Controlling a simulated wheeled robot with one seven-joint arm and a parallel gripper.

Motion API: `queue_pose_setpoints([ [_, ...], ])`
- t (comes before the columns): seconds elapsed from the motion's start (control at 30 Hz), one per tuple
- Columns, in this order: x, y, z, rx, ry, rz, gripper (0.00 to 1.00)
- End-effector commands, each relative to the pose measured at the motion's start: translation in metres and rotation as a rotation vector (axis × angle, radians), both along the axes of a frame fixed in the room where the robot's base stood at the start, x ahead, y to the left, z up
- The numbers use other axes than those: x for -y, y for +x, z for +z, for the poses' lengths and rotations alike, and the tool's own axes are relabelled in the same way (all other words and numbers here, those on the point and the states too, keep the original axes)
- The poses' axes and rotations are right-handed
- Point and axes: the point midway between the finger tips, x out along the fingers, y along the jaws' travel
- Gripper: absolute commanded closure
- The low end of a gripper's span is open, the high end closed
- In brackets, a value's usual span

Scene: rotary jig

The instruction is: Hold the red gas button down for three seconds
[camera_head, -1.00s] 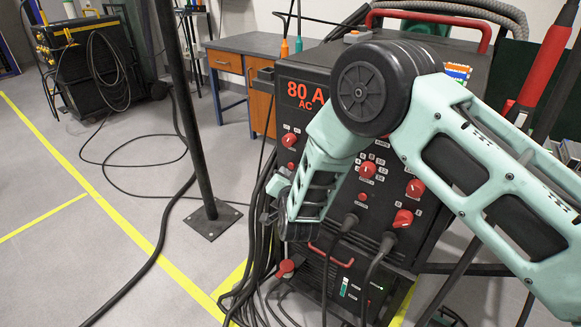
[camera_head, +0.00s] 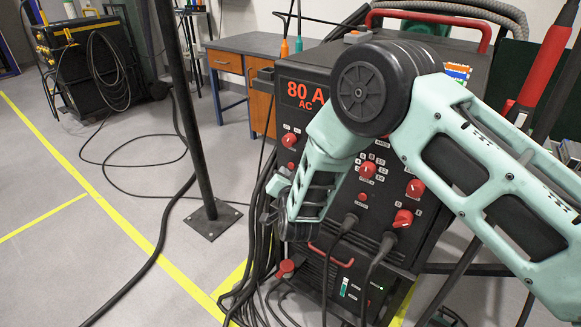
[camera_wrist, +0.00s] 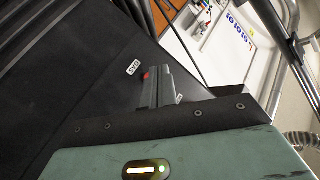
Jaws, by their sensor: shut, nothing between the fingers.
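The red gas button (camera_wrist: 146,75) shows as a small red patch beside a white label reading GAS (camera_wrist: 133,68) in the wrist view. My gripper (camera_wrist: 158,72) is shut and empty, with its fingertips at the right edge of the red patch. The fingers cover part of the button, and I cannot tell whether they touch it or press it in. In the head view my gripper (camera_head: 267,208) is at the left side of the black welding machine's front panel (camera_head: 340,190). The gas button cannot be made out there.
Red knobs (camera_head: 367,170) and plugged cables (camera_head: 345,228) are on the panel close to my arm. Black cables (camera_head: 262,240) hang along the machine's left side. A black post (camera_head: 190,120) stands to the left, with open floor beyond.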

Motion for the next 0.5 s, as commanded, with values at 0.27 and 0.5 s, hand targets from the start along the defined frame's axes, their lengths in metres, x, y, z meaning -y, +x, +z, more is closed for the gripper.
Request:
queue_pose_setpoints([
  [0.27, 0.0017, 0.0021, -0.0004, 0.001, 0.000, -0.001, 1.00],
  [0.5, 0.0056, 0.0069, 0.0000, -0.001, 0.000, -0.001, 1.00],
])
